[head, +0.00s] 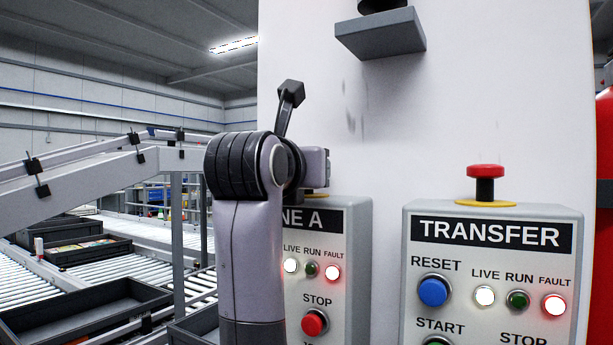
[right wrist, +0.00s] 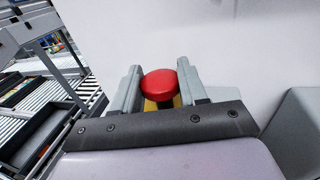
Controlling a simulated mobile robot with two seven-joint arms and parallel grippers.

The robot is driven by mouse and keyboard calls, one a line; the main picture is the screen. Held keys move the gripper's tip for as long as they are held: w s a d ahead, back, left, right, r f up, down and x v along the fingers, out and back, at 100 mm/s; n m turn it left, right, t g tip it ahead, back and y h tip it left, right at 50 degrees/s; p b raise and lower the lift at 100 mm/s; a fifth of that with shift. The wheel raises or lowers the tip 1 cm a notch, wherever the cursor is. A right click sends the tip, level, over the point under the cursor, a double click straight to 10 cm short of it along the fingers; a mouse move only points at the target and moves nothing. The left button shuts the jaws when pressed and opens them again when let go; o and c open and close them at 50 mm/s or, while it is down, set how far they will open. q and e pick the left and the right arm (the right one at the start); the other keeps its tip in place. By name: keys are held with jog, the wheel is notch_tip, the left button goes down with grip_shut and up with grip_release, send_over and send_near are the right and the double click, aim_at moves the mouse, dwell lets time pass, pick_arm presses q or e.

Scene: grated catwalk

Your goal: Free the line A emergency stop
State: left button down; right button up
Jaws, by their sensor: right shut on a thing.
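The line A box (head: 356,240) stands in the middle of the head view, partly behind my right arm. Its emergency stop is mostly hidden there; only a bit of its yellow base ring shows. In the right wrist view the emergency stop is a red mushroom head (right wrist: 160,84) over a yellow ring. My right gripper (right wrist: 161,88) has one finger on each side of the red head and is shut on it. In the head view the right gripper (head: 318,166) is mostly hidden by its wrist. On line A, the LIVE lamp (head: 291,265) glows white and the FAULT lamp (head: 332,273) glows red. My left gripper is out of view.
The TRANSFER box (head: 490,270) stands close on the right, with its own red emergency stop (head: 485,183) on top. A white wall (head: 480,90) rises behind both boxes. A grey block (head: 380,34) juts out above. Roller conveyors with dark trays (head: 85,310) lie left.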

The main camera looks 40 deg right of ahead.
jog(key=shift+r, duration=0.35)
jog(key=o, duration=1.1)
jog(key=shift+c, duration=0.2)
jog(key=shift+s, duration=0.1)
jog(key=shift+f, duration=0.1)
jog(key=shift+a+f, duration=0.1)
jog(key=shift+a, duration=0.25)
jog(key=b+v, duration=0.2)
jog(key=v, duration=0.4)
jog(key=shift+s+a, duration=0.2)
jog(key=shift+s, duration=0.1)
